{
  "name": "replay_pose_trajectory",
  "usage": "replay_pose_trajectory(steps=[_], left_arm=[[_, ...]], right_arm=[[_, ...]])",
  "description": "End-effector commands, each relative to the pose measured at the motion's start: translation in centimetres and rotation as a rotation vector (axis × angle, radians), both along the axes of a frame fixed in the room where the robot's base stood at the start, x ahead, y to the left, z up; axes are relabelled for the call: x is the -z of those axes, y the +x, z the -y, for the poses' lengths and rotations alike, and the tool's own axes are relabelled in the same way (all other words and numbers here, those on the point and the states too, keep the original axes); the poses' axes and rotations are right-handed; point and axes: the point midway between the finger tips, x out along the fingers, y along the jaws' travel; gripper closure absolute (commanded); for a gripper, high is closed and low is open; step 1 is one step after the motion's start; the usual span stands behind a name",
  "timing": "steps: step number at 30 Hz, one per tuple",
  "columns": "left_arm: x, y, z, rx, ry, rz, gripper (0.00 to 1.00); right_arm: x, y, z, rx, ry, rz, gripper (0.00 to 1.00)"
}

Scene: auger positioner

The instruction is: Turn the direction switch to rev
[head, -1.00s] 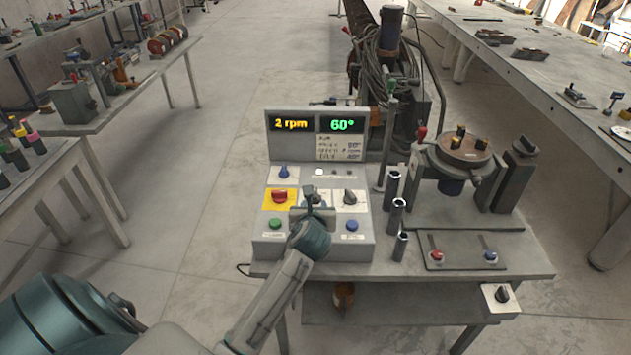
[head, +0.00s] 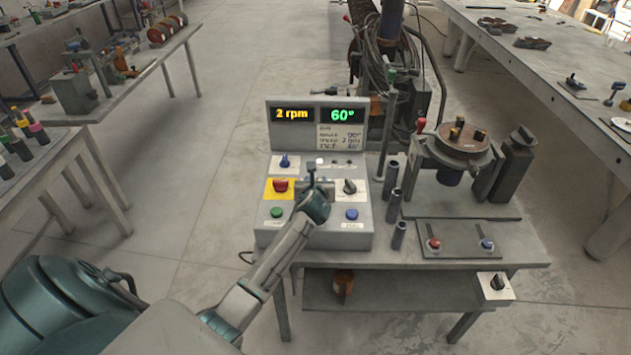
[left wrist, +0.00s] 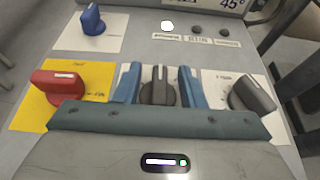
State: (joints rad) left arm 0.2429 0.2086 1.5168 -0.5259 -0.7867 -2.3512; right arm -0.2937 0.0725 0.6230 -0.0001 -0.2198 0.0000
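The grey control box (head: 360,215) stands on the bench and has several knobs. My left gripper (head: 312,184) is over the middle knob of its middle row. In the left wrist view my left gripper (left wrist: 160,86) has its two blue fingers apart, one on each side of this dark knob (left wrist: 157,90). The knob's white mark points up, away from the palm. I cannot tell if the fingers touch it. The palm hides the knob's lower part, and its label is mostly hidden, so the pictures do not confirm it is the direction switch. My right gripper is not in view.
A red knob (left wrist: 70,82) on a yellow plate is left of the fingers, another dark knob (left wrist: 252,93) right, a blue knob (left wrist: 92,20) upper left. Green (head: 277,212) and blue (head: 352,214) buttons are below. The display (head: 318,116) reads 2 rpm and 60°. A round-table positioner (head: 466,140) stands right.

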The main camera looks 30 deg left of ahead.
Motion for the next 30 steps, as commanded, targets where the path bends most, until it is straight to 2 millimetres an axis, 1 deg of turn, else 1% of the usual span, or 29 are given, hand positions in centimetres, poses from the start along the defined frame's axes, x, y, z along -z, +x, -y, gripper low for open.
replay_pose_trajectory(steps=[5,8,9,11,21,26,30], left_arm=[[0.0,0.0,0.0,0.0,0.001,0.001,0.64],[0.0,0.0,0.0,0.0,0.001,0.001,0.81],[0.0,0.0,0.0,0.0,0.001,0.001,0.89],[0.0,0.0,0.0,0.0,0.001,0.001,1.0],[-0.1,0.0,0.1,-0.03,0.0,0.001,1.0],[-0.1,0.1,0.1,-0.106,-0.002,0.001,1.0],[-0.2,0.1,0.2,-0.208,-0.001,0.001,1.0]], right_arm=[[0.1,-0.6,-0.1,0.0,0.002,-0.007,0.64],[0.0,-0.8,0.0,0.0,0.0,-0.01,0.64],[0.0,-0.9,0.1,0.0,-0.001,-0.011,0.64],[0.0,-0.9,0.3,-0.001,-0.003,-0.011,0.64],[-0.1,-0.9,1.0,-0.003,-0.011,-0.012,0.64],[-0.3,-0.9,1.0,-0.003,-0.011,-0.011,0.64],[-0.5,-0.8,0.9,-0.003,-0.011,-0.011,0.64]])
